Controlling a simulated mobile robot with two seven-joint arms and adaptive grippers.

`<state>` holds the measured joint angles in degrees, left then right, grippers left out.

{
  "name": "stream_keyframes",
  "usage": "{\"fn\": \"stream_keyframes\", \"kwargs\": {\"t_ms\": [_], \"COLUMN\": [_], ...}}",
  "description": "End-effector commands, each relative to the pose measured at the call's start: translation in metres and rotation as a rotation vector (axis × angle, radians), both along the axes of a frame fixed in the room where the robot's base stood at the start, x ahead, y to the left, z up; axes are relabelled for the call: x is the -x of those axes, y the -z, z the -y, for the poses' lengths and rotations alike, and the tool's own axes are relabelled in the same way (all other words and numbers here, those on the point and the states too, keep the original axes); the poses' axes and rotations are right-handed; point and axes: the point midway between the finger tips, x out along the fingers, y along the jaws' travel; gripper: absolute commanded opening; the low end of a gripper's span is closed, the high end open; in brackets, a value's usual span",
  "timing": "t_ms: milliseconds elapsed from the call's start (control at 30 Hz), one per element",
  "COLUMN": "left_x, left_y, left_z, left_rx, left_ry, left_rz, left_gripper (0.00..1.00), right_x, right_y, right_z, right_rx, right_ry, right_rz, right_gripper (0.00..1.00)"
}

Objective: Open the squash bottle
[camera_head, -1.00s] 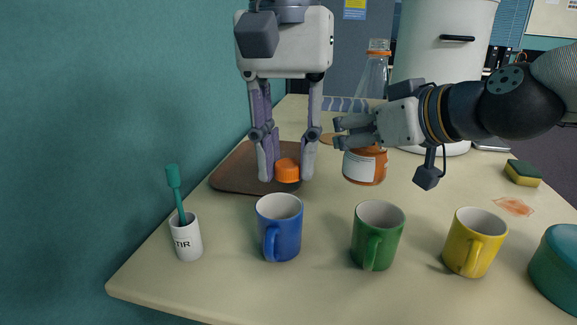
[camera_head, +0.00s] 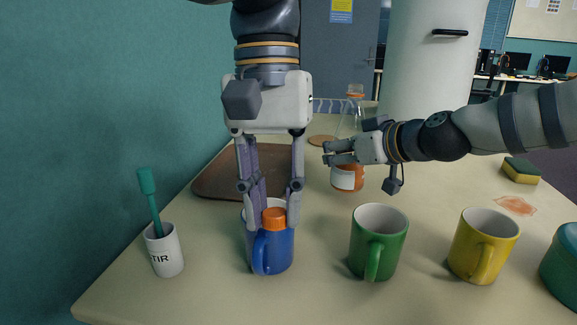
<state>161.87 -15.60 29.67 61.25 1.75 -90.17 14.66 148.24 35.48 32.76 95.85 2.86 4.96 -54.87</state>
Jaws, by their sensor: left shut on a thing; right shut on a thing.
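The squash bottle (camera_head: 348,178) stands upright on the table behind the mugs, clear at the top with a pale label and orange contents low down. An orange band shows at its neck. My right gripper (camera_head: 333,153) reaches in from the right and is shut on the bottle's body, hiding part of it. My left gripper (camera_head: 272,220) points down with its fingers shut on an orange cap (camera_head: 274,219). The cap is apart from the bottle, in front of or over the blue mug (camera_head: 276,258); I cannot tell whether it touches the mug.
A brown tray (camera_head: 212,180) lies behind the blue mug. A green mug (camera_head: 378,245) and a yellow mug (camera_head: 482,248) stand to the right. A white cup with a teal brush (camera_head: 166,252) stands at left. A sponge (camera_head: 521,171) and an orange stain (camera_head: 515,206) are at right.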

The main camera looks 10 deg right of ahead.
Motion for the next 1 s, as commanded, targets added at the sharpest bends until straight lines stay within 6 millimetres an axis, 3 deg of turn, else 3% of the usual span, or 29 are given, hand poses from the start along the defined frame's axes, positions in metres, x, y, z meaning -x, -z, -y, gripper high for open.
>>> {"fn": "stream_keyframes", "kwargs": {"t_ms": [167, 567, 600, 700, 1000], "left_x": [-0.004, -0.004, -0.004, -0.004, -0.004], "left_y": [0.018, 0.019, 0.018, 0.018, 0.018], "left_z": [0.0, 0.0, 0.0, 0.0, 0.0], "left_rx": [0.0, 0.0, 0.0, 0.0, 0.0], "left_ry": [0.0, -0.001, 0.0, 0.0, -0.001], "left_rz": [-0.028, -0.031, -0.029, -0.028, -0.028], "left_gripper": [0.0, 0.0, 0.0, 0.0, 0.0], "right_x": [-0.003, -0.003, -0.003, -0.003, -0.003], "right_y": [0.036, 0.039, 0.038, 0.038, 0.037], "right_z": [0.001, 0.001, 0.001, 0.001, 0.001], "right_rx": [-0.002, -0.001, 0.0, 0.0, 0.0], "right_ry": [0.001, 0.002, 0.001, 0.001, 0.001], "right_rz": [-0.008, -0.001, 0.0, 0.0, 0.001], "right_gripper": [0.0, 0.0, 0.48, 0.7, 0.71]}}
